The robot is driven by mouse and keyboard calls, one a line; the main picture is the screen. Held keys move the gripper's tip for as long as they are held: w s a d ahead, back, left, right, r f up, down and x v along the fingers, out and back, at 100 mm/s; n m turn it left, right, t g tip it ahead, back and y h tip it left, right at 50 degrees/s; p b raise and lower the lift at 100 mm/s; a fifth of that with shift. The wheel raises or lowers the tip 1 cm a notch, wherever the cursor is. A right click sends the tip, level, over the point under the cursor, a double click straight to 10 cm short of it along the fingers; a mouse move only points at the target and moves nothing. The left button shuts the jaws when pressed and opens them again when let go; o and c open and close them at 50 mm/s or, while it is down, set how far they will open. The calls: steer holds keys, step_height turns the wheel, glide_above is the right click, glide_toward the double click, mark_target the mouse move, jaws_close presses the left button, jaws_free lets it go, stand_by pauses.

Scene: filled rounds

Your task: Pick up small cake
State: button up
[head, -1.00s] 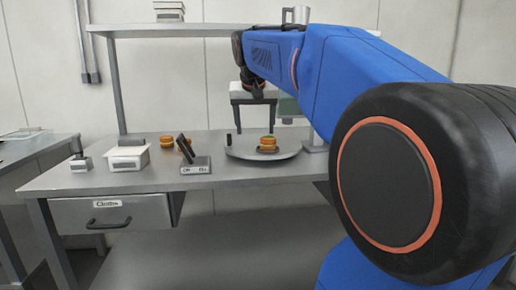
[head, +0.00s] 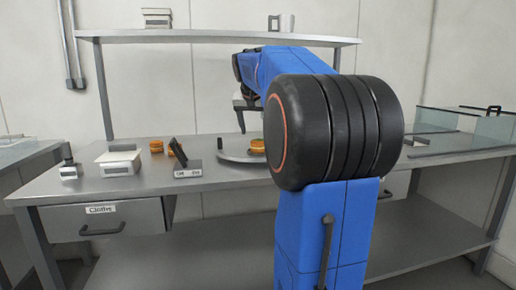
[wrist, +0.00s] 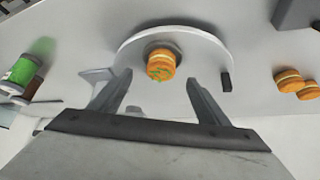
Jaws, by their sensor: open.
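A small round orange cake (wrist: 161,65) with a pale filling layer and green bits on top stands on a round grey plate (wrist: 205,50) in the wrist view. In the head view the cake (head: 257,146) is partly hidden by my arm, on the plate (head: 232,156). My gripper (wrist: 157,85) is open and empty. Its two fingers point toward the cake, one to each side, and seem short of it. In the head view my gripper (head: 240,118) is above the plate, largely hidden by my arm.
More orange cakes (wrist: 298,84) lie off the plate. A small dark block (wrist: 226,82) stands on the plate's rim. In the head view, a tilted dark screen on a grey base (head: 187,171) and a white-topped scale (head: 120,160) stand left. A shelf (head: 200,37) runs above the table.

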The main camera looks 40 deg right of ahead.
mark_target(258, 141)
steer(key=shift+x, duration=4.1)
steer(key=shift+w+r, duration=0.1)
steer(key=shift+w, duration=0.05)
steer(key=c, duration=0.8)
